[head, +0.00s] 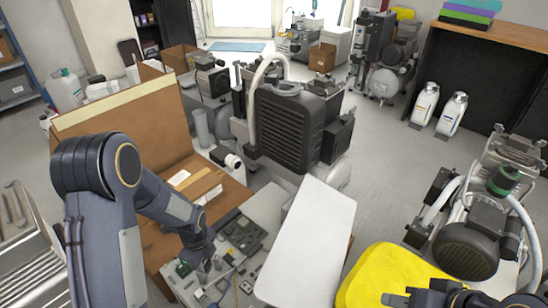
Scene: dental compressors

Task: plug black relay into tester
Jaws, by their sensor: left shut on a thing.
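My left gripper (205,272) points down over the near part of the wooden workbench, among small electrical parts. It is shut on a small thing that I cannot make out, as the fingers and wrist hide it. A grey-green panel with dark modules (243,235), which may be the tester, lies just to the right of and beyond the gripper. I cannot pick out a black relay for certain. My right gripper (445,295) shows only in part at the bottom edge, in front of the yellow cover, and its fingers are not clear.
A white board (308,240) lies right of the panel. A large black compressor unit (290,122) stands behind it. A tall brown board (125,125) stands behind my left arm. A yellow cover (385,272) and a motor assembly (475,235) are at right.

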